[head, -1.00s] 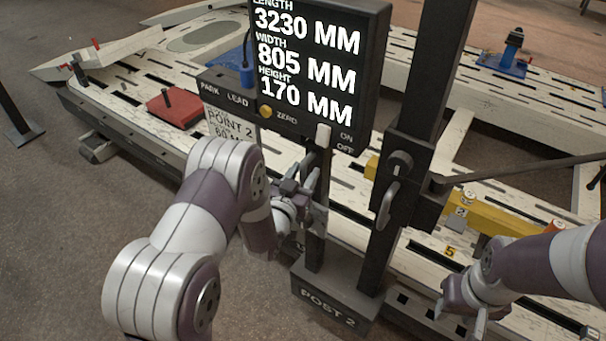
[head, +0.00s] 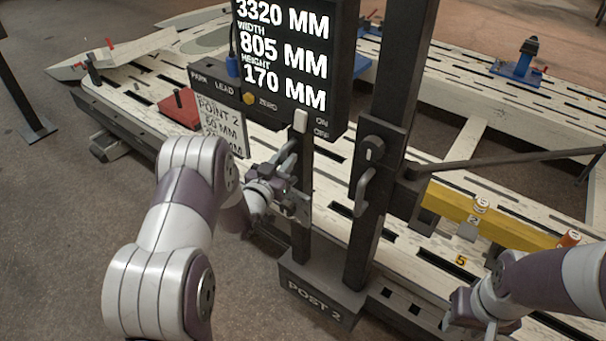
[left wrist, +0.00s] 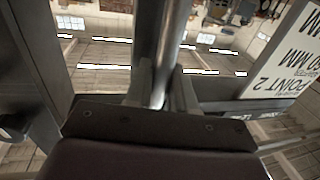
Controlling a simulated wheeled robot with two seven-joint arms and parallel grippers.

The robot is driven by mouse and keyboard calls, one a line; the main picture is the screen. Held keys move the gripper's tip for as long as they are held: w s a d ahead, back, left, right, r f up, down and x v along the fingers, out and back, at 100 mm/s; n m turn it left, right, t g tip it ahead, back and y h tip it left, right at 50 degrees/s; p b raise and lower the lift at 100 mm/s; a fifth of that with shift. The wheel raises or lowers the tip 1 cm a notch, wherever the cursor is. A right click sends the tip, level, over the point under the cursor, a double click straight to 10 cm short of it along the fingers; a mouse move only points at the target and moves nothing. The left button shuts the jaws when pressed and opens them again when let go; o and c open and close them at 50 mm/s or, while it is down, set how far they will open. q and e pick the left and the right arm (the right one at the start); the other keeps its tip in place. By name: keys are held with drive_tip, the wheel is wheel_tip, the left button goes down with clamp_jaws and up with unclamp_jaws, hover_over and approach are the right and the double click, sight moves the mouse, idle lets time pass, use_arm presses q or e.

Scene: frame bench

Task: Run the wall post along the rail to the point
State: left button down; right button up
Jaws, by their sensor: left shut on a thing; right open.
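The wall post (head: 372,215) stands upright on a dark base marked POST 2 (head: 318,289), at the rail (head: 405,315) along the near bench side. Its display (head: 295,50) reads length 3320 MM, width 805 MM, height 170 MM. My left gripper (head: 290,192) is shut on the post's upright grab bar, which shows as a shiny bar between the fingers in the left wrist view (left wrist: 167,50). A card reading POINT 2 (head: 220,125) hangs left of the post; its lower lines are partly hidden. My right gripper (head: 482,326) is open and empty at lower right.
The slotted white bench (head: 140,100) runs behind the post. A red block (head: 180,108) and a blue clamp (head: 525,68) stand on it. A yellow beam (head: 500,220) and a dark arm (head: 500,163) reach right from the post.

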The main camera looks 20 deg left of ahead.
sight(231, 124)
use_arm(q)
drive_tip(key=w+a+b, duration=0.1)
drive_tip(key=w+a, duration=0.1)
drive_tip(key=a, duration=0.4)
drive_tip(key=w+a+b, duration=0.2)
drive_tip(key=a, duration=0.4)
drive_tip(key=w+a+b, duration=0.1)
drive_tip(key=w+a, duration=0.1)
drive_tip(key=a, duration=0.4)
drive_tip(key=shift+w+r, duration=0.1)
drive_tip(key=shift+w, duration=0.1)
drive_tip(key=shift+w+a+b, duration=0.15)
drive_tip(key=shift+w+a, duration=0.05)
drive_tip(key=shift+a, duration=0.3)
drive_tip(key=shift+w+a+b, duration=0.15)
drive_tip(key=shift+w+a, duration=0.05)
drive_tip(key=shift+a, duration=0.25)
drive_tip(key=c, duration=1.1)
unclamp_jaws()
drive_tip(key=shift+d, duration=0.1)
drive_tip(key=s+a, duration=0.2)
drive_tip(key=s, duration=1)
drive_tip(key=shift+s, duration=0.3)
